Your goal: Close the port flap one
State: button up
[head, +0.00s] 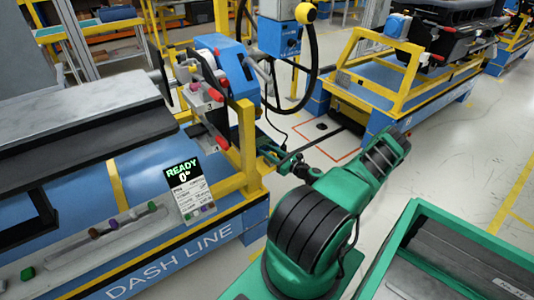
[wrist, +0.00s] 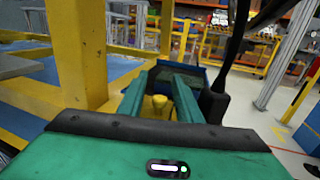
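My gripper (head: 272,157) is low beside the right yellow post of the blue station in the head view. In the wrist view my gripper (wrist: 158,82) has its two green fingers apart, with a gap between them. A small yellow piece (wrist: 159,104) shows in that gap; I cannot tell whether it is part of the gripper. A grey and black module (head: 205,98) with red handles is mounted on the yellow frame, up and left of my gripper. I cannot make out which part is port flap one, or whether it is open.
A yellow post (wrist: 78,50) stands close on the left in the wrist view. The blue dash line bench (head: 130,190) carries a sign reading READY (head: 188,188). A second blue cart (head: 395,95) is at the back right. Grey floor (head: 470,140) is open on the right.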

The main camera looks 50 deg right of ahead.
jog(key=s, duration=1)
jog(key=shift+s+d+f, duration=0.15)
jog(key=shift+s, duration=0.2)
jog(key=shift+s, duration=0.1)
